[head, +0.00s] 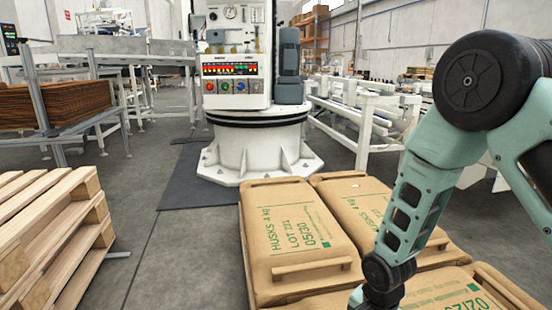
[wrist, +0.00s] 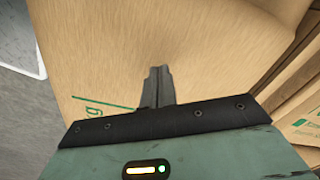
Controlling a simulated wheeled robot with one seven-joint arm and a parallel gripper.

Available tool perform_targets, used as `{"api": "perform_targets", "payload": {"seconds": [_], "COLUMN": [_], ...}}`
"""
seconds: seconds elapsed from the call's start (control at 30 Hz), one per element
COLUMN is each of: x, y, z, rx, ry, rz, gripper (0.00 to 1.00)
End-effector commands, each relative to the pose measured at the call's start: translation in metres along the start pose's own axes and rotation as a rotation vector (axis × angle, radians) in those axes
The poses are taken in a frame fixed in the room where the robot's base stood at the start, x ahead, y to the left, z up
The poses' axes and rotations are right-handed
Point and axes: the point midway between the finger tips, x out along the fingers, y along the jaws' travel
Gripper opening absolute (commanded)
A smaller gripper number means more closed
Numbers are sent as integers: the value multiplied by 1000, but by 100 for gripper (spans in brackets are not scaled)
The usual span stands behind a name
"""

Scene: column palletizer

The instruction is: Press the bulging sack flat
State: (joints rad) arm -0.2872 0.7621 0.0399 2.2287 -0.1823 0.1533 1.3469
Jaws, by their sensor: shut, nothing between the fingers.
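Brown paper sacks with green print lie close together at the bottom of the head view. The left sack (head: 298,235) reads HUSKS 4 kg, LOT and 05/30, and its top looks rounded. A second sack (head: 365,205) lies to its right, partly behind my arm. A third sack (head: 465,292) shows at the lower right, cut off by the frame. I cannot tell for sure which one bulges. My gripper (wrist: 158,72) is shut and empty in the wrist view, over a sack's brown surface (wrist: 200,40). Contact cannot be told. In the head view its fingertips are out of frame.
A stack of wooden pallets (head: 55,235) stands at the left. A white machine on a round pedestal (head: 258,150) stands behind the sacks, with conveyor frames (head: 365,115) to its right. Grey floor (head: 180,255) is clear between pallets and sacks.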

Motion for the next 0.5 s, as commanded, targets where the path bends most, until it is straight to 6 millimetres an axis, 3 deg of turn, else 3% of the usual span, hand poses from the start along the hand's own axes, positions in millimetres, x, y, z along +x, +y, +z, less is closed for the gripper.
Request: {"api": "perform_targets", "payload": {"seconds": [0.5], "x": [11], "y": [0], "z": [0], "rx": [0], "ry": [0], "rz": [1], "gripper": [0]}}
